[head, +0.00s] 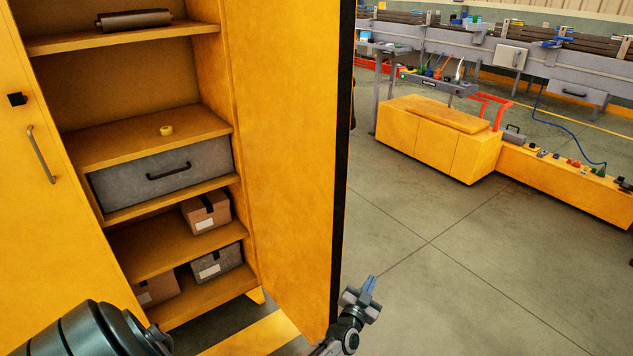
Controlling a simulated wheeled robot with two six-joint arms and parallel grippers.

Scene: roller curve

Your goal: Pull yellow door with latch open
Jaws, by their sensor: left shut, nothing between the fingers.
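The yellow cabinet's right door (285,150) stands open, with its inner face toward me and its dark free edge (343,140) on the right. Its outer face is hidden, so any handle or latch there does not show. The left yellow door (25,230) looks closed and bears a grey bar handle (42,155) and a small black latch (16,98). My left gripper (369,286) is shut and empty, low and just right of the open door's free edge in the picture. I cannot tell whether my arm touches the door. My right gripper is not in view.
Open shelves hold a dark roll (134,19), a yellow tape roll (166,130), a grey drawer (162,174) and several boxes (206,212). A low yellow cabinet (432,140) and a conveyor line (480,48) stand at the back right. The floor between is clear.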

